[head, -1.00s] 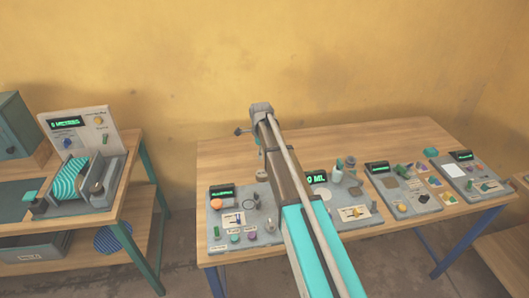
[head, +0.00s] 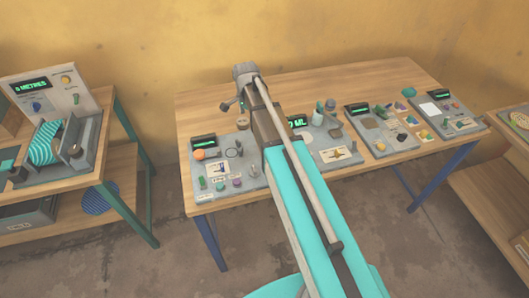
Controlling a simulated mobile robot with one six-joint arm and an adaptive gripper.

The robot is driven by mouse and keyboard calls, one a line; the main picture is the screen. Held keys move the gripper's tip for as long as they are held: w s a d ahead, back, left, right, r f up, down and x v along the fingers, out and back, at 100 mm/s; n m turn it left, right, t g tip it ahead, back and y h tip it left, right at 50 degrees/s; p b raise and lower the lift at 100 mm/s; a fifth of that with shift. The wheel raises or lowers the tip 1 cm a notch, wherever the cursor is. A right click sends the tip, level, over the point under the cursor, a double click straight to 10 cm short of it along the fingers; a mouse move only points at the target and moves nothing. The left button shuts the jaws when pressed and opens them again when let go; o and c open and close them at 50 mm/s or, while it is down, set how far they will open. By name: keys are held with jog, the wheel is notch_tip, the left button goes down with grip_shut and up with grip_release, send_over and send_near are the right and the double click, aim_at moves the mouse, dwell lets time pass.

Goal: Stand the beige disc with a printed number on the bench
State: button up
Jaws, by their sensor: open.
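My arm reaches away from me over the wooden bench (head: 300,85). My gripper (head: 230,104) hangs at its far end above the bench's left part, small in view. It is open, and I see nothing held in it. A small beige round piece (head: 242,122) shows just below the arm's end, behind the left grey panel. It looks like a disc, but no number is readable. A flat tan disc (head: 369,123) lies on the panel to the right, also with no readable number. I cannot tell which one is the numbered disc. My arm hides part of the bench's middle.
Grey panels with green displays, knobs and small parts line the bench; the leftmost (head: 222,168) has an orange ball (head: 198,155). A separate table at left carries a machine with a teal striped roll (head: 45,143). Another wooden table (head: 480,155) stands at right. The bench's back strip is mostly clear.

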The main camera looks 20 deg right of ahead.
jog(key=s+n, duration=1.3)
jog(key=s, duration=0.5)
jog(key=shift+s+d, duration=0.35)
jog(key=shift+d, duration=0.1)
